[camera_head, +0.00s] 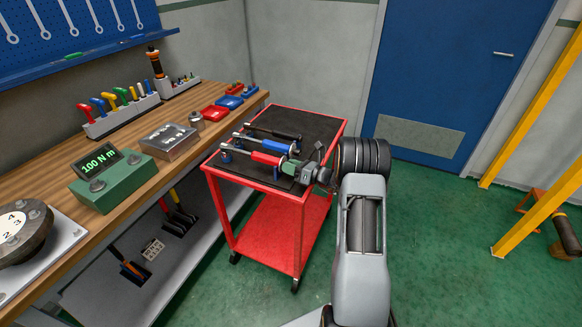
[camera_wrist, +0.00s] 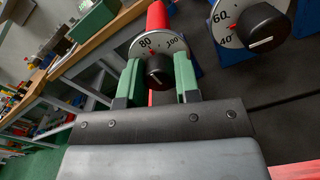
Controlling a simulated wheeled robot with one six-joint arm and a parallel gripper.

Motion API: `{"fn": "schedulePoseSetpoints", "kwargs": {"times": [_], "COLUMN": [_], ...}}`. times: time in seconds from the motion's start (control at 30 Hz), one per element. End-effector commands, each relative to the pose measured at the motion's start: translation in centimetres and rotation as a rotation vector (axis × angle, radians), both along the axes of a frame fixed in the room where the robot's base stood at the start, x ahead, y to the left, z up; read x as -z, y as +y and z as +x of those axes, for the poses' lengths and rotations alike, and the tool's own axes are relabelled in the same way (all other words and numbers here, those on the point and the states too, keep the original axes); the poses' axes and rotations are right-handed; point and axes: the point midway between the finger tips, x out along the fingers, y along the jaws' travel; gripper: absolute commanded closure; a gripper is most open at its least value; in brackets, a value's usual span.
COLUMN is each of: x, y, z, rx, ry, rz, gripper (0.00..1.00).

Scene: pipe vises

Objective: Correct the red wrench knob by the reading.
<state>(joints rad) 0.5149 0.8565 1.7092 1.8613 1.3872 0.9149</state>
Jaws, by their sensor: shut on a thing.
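The red wrench (camera_head: 265,158) lies at the near side of the red cart's black top. Its handle (camera_wrist: 157,15) and white dial (camera_wrist: 140,44) show in the wrist view, with 80 and 100 legible; I cannot clearly tell the exact setting. My gripper (camera_head: 291,167) is at the wrench's right end. In the wrist view its green fingers (camera_wrist: 170,82) are shut on the black knob (camera_wrist: 159,70), one on each side. The reader (camera_head: 112,176) on the bench is a green box whose screen shows 100 N m.
A blue wrench (camera_head: 277,146) and a black wrench (camera_head: 275,132) lie behind the red one. The blue wrench's knob (camera_wrist: 262,25) and dial, showing 60 and 40, are close to my gripper's right. The wooden bench (camera_head: 140,192) runs along the left.

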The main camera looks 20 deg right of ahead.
Motion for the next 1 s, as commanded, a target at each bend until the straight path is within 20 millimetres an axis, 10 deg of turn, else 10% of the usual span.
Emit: {"fn": "schedulePoseSetpoints", "kwargs": {"times": [1.0], "x": [0.73], "y": [-0.02], "z": [0.01], "rx": [0.002], "ry": [-0.492], "rz": [-0.536], "gripper": [0.94]}}
